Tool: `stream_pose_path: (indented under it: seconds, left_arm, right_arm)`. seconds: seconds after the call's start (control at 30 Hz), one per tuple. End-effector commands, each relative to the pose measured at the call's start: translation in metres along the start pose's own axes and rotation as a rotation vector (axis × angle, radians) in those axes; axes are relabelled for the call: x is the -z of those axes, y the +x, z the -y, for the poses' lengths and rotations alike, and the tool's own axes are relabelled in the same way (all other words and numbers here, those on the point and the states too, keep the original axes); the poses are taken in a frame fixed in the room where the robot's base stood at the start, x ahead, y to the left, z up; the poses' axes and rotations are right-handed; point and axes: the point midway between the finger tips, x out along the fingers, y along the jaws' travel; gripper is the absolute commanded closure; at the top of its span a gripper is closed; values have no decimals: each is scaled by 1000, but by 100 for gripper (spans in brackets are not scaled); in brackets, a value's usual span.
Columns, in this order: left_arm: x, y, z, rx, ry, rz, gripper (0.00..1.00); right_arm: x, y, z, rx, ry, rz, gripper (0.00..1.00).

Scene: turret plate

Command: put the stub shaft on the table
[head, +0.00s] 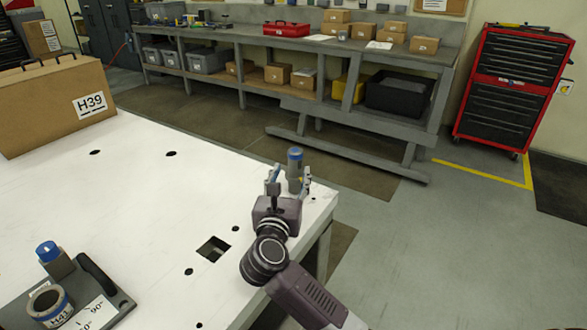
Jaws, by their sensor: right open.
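A grey cylinder with a blue top, which looks like the stub shaft (295,162), stands upright at the far right corner of the white table (130,220). My right gripper (289,178) is open at that corner, with its fingers on either side of the cylinder's lower part in the picture. I cannot tell whether they touch it. The gripper partly hides the cylinder's foot. My left gripper is not in view.
A dark plate (30,312) with a ring marked H41 (50,305), a blue-topped post (48,252) and a black handle is at the lower left. A cardboard box marked H39 (50,105) stands at the back left. The tabletop has a square hole (213,249) and several small round holes.

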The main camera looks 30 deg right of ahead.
Motion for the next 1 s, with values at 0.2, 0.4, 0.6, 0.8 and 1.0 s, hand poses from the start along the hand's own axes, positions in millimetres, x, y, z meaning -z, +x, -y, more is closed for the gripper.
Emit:
stream_pose_path:
  seconds: [0.2,0.4,0.6,0.8,1.0]
  left_arm:
    - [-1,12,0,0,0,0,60]
    - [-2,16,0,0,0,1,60]
    - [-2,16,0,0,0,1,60]
    - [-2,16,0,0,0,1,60]
    - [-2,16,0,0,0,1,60]
  right_arm:
    - [3,-46,0,0,4,-4,55]
    - [1,-68,0,0,1,-1,55]
    - [0,-72,0,1,0,-1,55]
    - [0,-72,0,1,0,0,55]
    - [0,-72,0,1,0,0,55]
